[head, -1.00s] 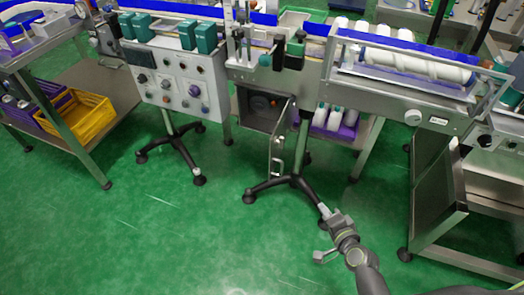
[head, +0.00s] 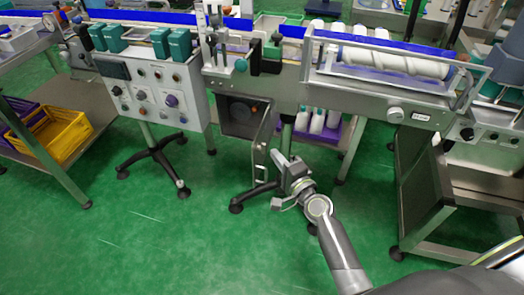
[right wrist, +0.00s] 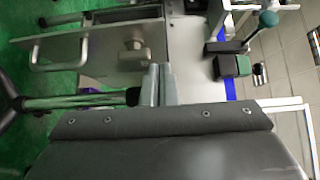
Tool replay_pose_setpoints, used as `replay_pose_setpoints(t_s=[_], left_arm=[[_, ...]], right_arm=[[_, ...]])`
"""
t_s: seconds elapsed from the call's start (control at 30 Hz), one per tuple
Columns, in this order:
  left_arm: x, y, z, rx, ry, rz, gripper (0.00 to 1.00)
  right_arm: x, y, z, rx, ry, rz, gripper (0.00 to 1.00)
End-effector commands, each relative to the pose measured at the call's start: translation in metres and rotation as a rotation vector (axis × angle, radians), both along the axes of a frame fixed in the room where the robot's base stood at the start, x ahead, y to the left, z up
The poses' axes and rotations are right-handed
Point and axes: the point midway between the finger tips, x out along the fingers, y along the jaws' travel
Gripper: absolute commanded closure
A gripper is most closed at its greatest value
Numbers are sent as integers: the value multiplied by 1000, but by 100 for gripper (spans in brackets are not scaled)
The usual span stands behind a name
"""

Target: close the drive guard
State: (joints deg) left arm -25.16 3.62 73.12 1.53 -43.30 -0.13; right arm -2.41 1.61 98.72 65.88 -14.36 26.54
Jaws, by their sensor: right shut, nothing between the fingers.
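The drive guard (head: 264,140) is a grey metal panel hinged under the conveyor. It stands open, swung out towards me and seen nearly edge-on in the head view. Its opening (head: 238,116) shows a dark box with a round part inside. In the right wrist view the guard (right wrist: 95,55) lies across the upper left, with its bar handle (right wrist: 58,66) at the left. My right gripper (head: 279,157) is shut and empty, just right of the guard's lower part in the head view. Its fingers (right wrist: 158,84) appear below the panel in the wrist view; contact cannot be told. My left gripper is out of view.
The conveyor frame (head: 350,92) runs above. A control box (head: 155,92) on a black-footed stand (head: 152,155) is to the left. White bottles (head: 317,121) stand behind the guard's right side. Green floor in front is clear.

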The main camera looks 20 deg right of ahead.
Motion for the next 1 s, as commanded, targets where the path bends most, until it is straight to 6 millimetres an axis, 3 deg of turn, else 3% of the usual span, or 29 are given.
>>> replay_pose_setpoints(t_s=[0.07, 0.33, 1.0], left_arm=[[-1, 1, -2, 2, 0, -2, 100], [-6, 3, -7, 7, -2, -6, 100], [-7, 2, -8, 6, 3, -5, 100]], right_arm=[[14, 4, 1, 0, -1, 0, 100], [30, 33, 0, 2, 0, 0, 100], [37, 42, -1, 0, 0, -1, 100]])
